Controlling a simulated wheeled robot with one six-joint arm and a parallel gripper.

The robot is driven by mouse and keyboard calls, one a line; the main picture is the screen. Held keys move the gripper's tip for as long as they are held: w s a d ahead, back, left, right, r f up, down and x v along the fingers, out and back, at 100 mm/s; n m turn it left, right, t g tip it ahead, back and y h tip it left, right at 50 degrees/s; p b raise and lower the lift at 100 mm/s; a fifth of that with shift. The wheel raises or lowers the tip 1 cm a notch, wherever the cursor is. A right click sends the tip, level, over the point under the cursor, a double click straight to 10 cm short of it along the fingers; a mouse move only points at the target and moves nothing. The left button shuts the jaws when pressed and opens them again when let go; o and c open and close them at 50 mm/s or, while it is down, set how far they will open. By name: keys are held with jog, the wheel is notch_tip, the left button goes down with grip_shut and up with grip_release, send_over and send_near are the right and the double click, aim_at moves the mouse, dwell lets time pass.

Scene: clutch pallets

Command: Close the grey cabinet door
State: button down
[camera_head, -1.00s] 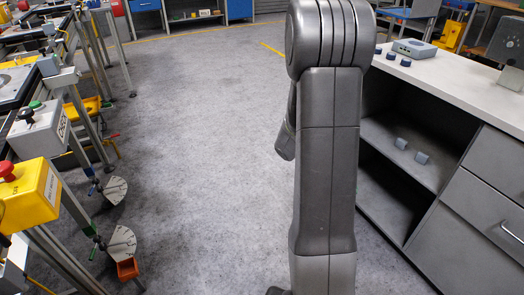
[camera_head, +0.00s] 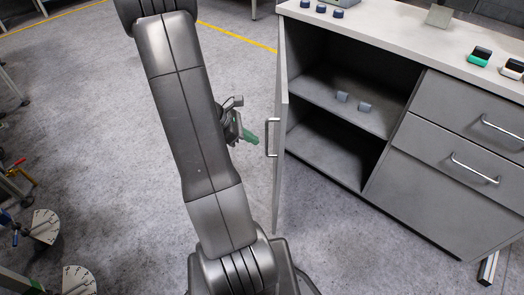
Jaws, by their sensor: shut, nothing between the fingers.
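The grey cabinet door (camera_head: 280,175) stands open at the left end of the cabinet (camera_head: 388,190), swung out and seen nearly edge-on. Its metal handle (camera_head: 269,138) is on the side facing my arm. Behind the door, the open compartment shows a shelf (camera_head: 375,115). My gripper (camera_head: 249,136), with green fingertips, shows just left of the handle in the picture, partly hidden behind my arm. It is shut and empty. A small gap shows between the fingertips and the handle; I cannot tell the depth between them.
Two small grey blocks (camera_head: 353,102) lie on the shelf. Drawers (camera_head: 470,115) with bar handles are right of the compartment, and small items stand on the white top (camera_head: 420,28). Stands with dial plates (camera_head: 45,227) are at lower left. Floor (camera_head: 95,110) left of my arm is clear.

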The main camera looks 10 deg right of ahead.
jog(key=shift+w+d+r, duration=0.1)
jog(key=shift+d+r, duration=0.05)
jog(key=shift+d, duration=0.55)
